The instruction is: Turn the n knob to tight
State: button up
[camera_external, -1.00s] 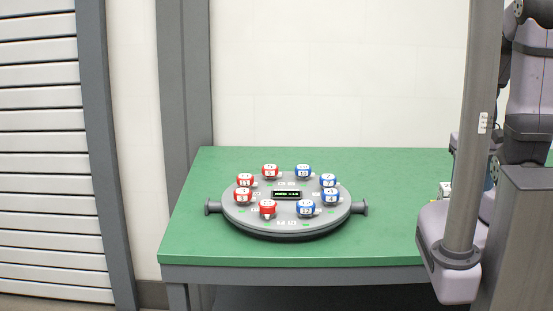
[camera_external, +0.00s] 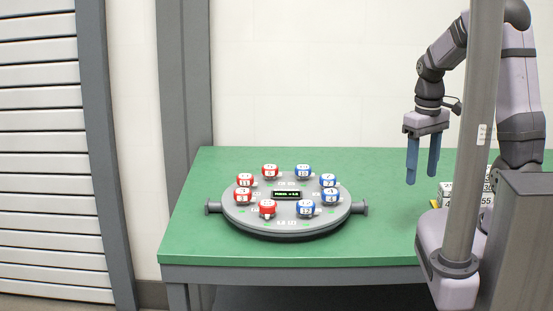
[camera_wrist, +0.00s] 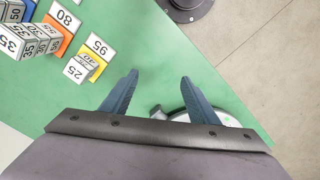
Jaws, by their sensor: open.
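A round grey panel (camera_external: 252,222) lies on the green table, with red knobs (camera_external: 267,207) on its left half and blue knobs (camera_external: 306,207) on its right half. A small display (camera_external: 287,194) sits in its middle. The knob labels are too small to read, so I cannot tell which is the n knob. My gripper (camera_external: 422,180) is open and empty, pointing down above the table, to the right of the panel and apart from it. In the wrist view my fingers (camera_wrist: 158,88) are spread, and a grey and white edge of the panel (camera_wrist: 226,118) shows behind the right one.
Numbered blocks (camera_external: 452,190) stand at the table's right side; in the wrist view they show as white, orange and yellow blocks (camera_wrist: 82,68) at upper left. A grey post stands in front of the right side. The green table (camera_external: 385,215) is clear between panel and blocks.

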jog(key=w+a+n+b, duration=0.1)
jog(key=w+a+n, duration=0.15)
jog(key=a, duration=0.35)
jog(key=w+a+n, duration=0.2)
jog(key=a+n, duration=0.2)
jog(key=a, duration=0.3)
jog(key=n+b, duration=0.2)
jog(key=n, duration=0.5)
send_over(306, 204)
jog(key=shift+f, duration=0.85)
jog(key=shift+m, duration=0.25)
jog(key=shift+f+p, duration=0.95)
jog(key=shift+f, duration=2.7)
jog(key=c, duration=1)
